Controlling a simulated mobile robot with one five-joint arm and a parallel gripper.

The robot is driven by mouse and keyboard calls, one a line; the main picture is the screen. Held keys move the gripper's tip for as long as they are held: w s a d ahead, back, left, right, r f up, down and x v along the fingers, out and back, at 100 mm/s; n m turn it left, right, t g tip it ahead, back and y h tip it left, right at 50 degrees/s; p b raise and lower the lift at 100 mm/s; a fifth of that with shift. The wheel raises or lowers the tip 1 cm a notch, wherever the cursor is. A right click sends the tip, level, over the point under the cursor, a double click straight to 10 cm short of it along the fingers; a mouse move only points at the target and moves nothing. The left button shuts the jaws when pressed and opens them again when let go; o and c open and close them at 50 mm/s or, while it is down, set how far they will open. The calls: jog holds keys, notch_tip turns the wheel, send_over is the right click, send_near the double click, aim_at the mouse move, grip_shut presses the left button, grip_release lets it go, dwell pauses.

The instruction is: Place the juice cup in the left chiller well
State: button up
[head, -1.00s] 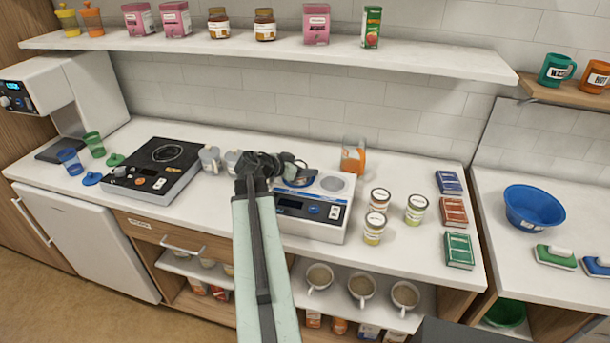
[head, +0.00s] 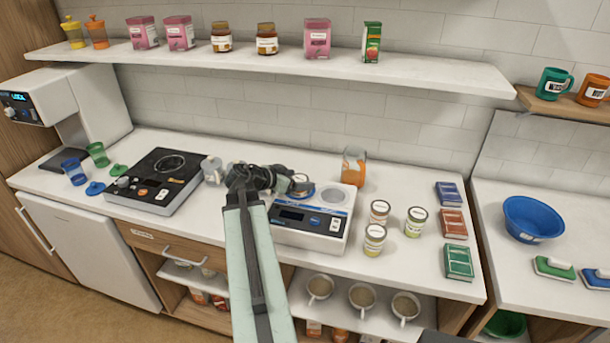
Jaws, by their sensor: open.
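The juice cup (head: 354,167), a clear cup with orange juice, stands upright on the counter just behind the right rear corner of the chiller. The chiller (head: 310,236) is a white unit with a dark display and two round wells side by side. Its right well (head: 332,195) shows as a pale, empty-looking circle. Its left well is mostly hidden behind my gripper, so I cannot tell what is in it. My gripper (head: 300,184) is open near the left well, to the left of the juice cup and apart from it. Its fingertips are small and dark here.
Several labelled tins (head: 380,212) stand right of the chiller, with boxes (head: 453,222) beyond. A black hotplate (head: 158,180) and a grey mug (head: 211,170) are to the left. A shelf (head: 400,76) with jars and cartons hangs above.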

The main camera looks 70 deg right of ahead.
jog(key=p+v, duration=0.2)
jog(key=v, duration=0.5)
jog(key=shift+a+r+p, duration=0.2)
jog(key=shift+r+p, duration=0.05)
jog(key=shift+p, duration=0.15)
jog(key=shift+w+a, duration=0.25)
jog(key=w+a+f+n+t+y, duration=0.1)
jog(key=w+a+f+n+t, duration=0.2)
jog(key=w+a, duration=0.45)
jog(key=w+a+f+n+y, duration=0.2)
jog(key=w+a+f+n, duration=0.15)
jog(key=w+a, duration=0.45)
jog(key=w+a+f+n+t+y, duration=0.1)
jog(key=w+a+f+n+t, duration=0.1)
jog(key=w+a+n, duration=0.45)
jog(key=w+a+f+n+y, duration=0.1)
jog(key=w+a+n+y, duration=0.1)
jog(key=a, duration=1)
jog(key=w+a+f+n+y, duration=0.1)
jog(key=a+n, duration=0.4)
jog(key=a, duration=0.7)
jog(key=w+a+f+n+y, duration=0.1)
jog(key=w+a+n+y, duration=0.1)
jog(key=a, duration=1)
jog(key=shift+w+a+f+n+t+y, duration=0.3)
jog(key=shift+w+f+n+y, duration=0.1)
jog(key=shift+n+y, duration=0.4)
